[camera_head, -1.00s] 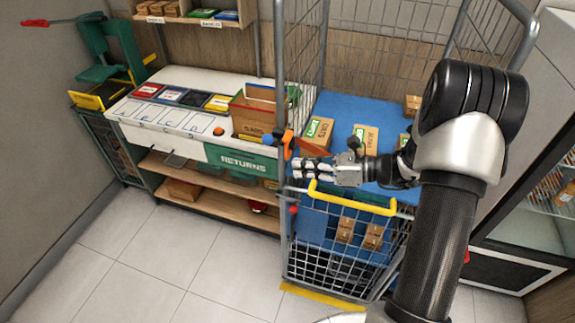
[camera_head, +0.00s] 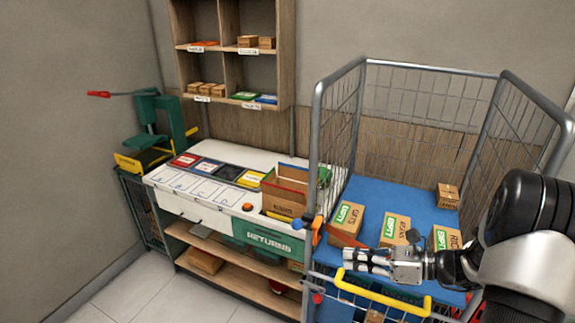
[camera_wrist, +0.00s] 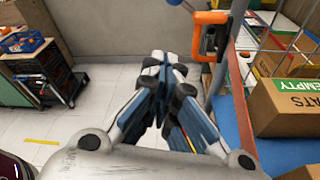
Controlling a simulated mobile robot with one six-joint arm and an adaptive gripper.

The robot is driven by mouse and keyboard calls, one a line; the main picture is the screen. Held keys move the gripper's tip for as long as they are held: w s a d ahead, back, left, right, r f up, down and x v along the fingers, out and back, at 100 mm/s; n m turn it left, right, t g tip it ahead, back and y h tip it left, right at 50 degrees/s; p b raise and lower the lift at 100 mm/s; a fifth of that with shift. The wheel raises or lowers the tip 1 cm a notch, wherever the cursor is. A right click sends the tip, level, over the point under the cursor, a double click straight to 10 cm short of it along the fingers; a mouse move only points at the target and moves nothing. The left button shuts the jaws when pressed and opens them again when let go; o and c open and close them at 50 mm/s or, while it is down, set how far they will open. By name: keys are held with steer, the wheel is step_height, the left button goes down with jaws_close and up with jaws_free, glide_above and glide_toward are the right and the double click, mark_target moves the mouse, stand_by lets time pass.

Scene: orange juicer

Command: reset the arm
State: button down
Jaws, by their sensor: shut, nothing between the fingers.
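My gripper (camera_head: 347,259) is shut and empty in the head view. It hangs over the near side of the wire cage cart, just above its yellow handle (camera_head: 385,293). In the wrist view my closed fingers (camera_wrist: 163,88) meet at the middle, with floor behind them. An orange latch (camera_wrist: 209,33) on the cart's post is just beyond the fingers, to their right. My arm comes in from the right of the head view.
The cart's blue deck (camera_head: 385,196) carries several labelled boxes, one of them an OATS box (camera_head: 345,222). To the left stands a white-topped workbench (camera_head: 190,183) with a RETURNS bin (camera_head: 268,247). A green press (camera_head: 150,125) stands farther left. Wall shelves (camera_head: 232,50) hang behind. Tiled floor (camera_head: 130,292) is clear at lower left.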

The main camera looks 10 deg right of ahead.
steer(key=s+a+n+g+h+b, duration=0.5)
steer(key=s+a+n+g+b, duration=0.2)
steer(key=s+a+n, duration=0.55)
steer(key=s+d+f+n+t+h+b, duration=0.1)
steer(key=s+f+n+t+h+b, duration=0.2)
steer(key=s+n+h+b, duration=0.5)
steer(key=s+n+t, duration=0.1)
steer(key=s+n, duration=0.2)
steer(key=n, duration=0.4)
steer(key=shift+f, duration=0.35)
